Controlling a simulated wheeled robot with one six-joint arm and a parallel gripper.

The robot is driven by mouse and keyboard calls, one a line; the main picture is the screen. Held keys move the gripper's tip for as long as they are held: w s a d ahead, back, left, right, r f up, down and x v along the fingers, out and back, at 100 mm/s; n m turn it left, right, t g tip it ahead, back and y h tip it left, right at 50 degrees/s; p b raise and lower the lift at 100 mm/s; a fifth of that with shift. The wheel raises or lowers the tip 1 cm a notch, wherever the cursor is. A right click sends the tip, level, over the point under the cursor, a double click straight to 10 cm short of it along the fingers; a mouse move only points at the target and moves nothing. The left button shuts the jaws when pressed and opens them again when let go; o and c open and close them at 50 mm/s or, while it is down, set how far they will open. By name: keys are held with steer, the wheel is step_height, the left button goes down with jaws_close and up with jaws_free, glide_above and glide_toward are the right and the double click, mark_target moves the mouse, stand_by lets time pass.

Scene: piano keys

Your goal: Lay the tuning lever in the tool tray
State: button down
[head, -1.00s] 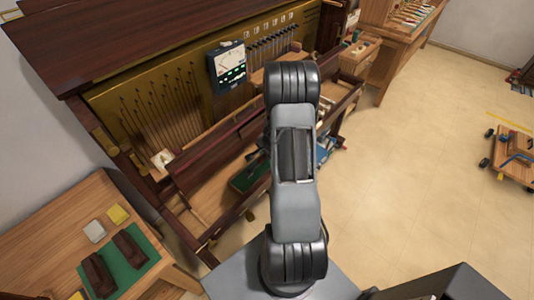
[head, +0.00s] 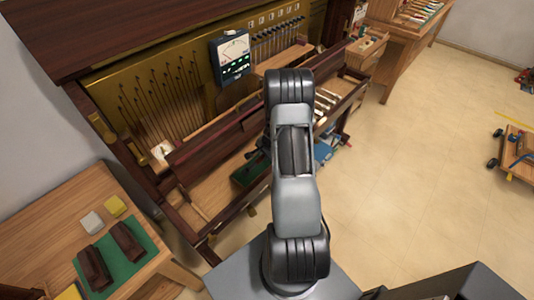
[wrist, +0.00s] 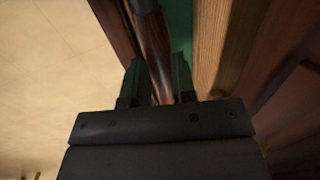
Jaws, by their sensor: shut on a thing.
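The tuning lever (wrist: 152,38) shows in the wrist view as a brown wooden handle with a grey metal part at the top edge. My gripper (wrist: 158,66) is shut on its handle. A green surface (wrist: 179,28) lies beyond the lever, between wooden edges. In the head view a dark-edged tray with a green floor (head: 250,172) sits low in the open piano, just left of my arm; I take it to be the tool tray. My arm hides the gripper and lever in that view. I cannot tell how high the lever is above the green.
A wooden bench (head: 45,235) with a green mat (head: 118,260) stands at lower left. A meter (head: 231,57) hangs at the piano's back. Dark piano rails (head: 215,135) cross near the tray. A wheeled cart (head: 517,150) stands far right; the floor (head: 430,170) between is clear.

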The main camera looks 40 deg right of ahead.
steer(key=b+x, duration=0.3)
steer(key=x, duration=0.3)
steer(key=shift+w+f, duration=0.15)
steer(key=shift+f, duration=0.05)
steer(key=shift+f+b, duration=0.8)
steer(key=shift+b, duration=0.05)
steer(key=c, duration=0.9)
jaws_free()
steer(key=shift+o, duration=0.2)
steer(key=p+v, duration=0.3)
steer(key=v, duration=0.4)
steer(key=shift+s, duration=0.45)
steer(key=shift+r, duration=0.1)
steer(key=shift+a, duration=0.1)
